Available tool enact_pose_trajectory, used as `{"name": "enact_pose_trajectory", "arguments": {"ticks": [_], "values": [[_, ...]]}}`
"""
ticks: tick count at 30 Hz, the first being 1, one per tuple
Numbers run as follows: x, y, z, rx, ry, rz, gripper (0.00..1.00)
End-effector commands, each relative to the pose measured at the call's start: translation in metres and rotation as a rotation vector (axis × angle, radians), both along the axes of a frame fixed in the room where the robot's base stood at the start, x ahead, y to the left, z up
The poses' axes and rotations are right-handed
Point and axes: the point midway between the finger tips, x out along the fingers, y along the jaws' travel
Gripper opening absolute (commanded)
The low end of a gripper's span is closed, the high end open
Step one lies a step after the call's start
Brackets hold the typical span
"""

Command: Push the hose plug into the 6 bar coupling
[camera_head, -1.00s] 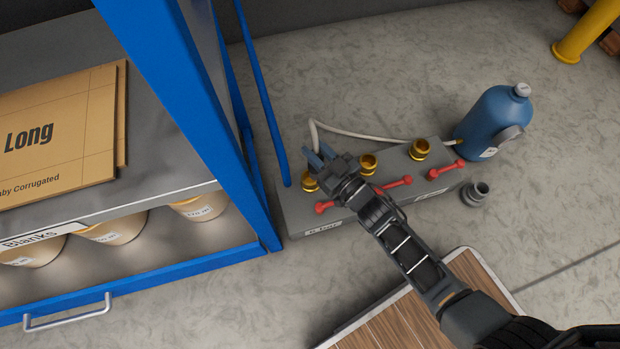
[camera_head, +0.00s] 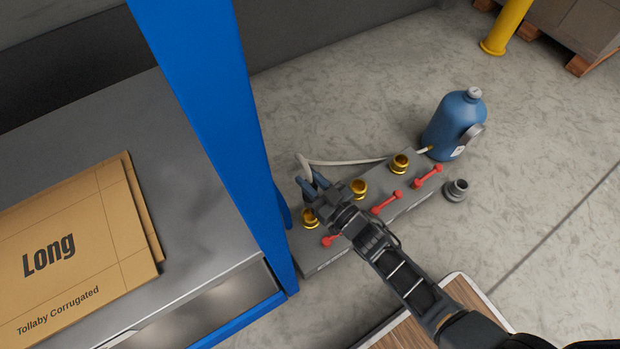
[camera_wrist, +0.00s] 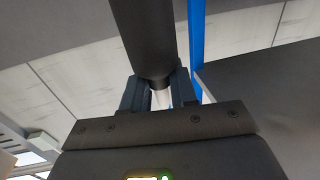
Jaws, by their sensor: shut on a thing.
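My gripper (camera_head: 314,186) is shut on the hose plug, which shows in the wrist view as a dark cylinder (camera_wrist: 146,38) between the two fingers. In the head view my gripper hides most of the plug. A pale hose (camera_head: 345,162) runs from the blue bottle to my gripper. Three brass couplings stand on a grey block: a left one (camera_head: 310,217), a middle one (camera_head: 358,188) and a right one (camera_head: 400,164). My fingers are above and behind the block, near the left and middle couplings. The pressure labels are not readable, so I cannot tell which coupling is 6 bar.
Red levers (camera_head: 386,202) lie along the block's front. The blue bottle (camera_head: 457,125) stands at its right end, with a grey cup-like part (camera_head: 456,190) on the floor. A blue rack post (camera_head: 215,110) rises close to the block's left.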

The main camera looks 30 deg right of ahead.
Motion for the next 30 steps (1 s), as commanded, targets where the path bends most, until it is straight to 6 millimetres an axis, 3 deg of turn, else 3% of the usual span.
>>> {"name": "enact_pose_trajectory", "arguments": {"ticks": [10, 30], "values": [[0.001, 0.000, -0.006, 0.000, -0.002, 0.000, 0.00], [0.001, 0.000, -0.042, 0.000, -0.002, -0.001, 0.00]]}}
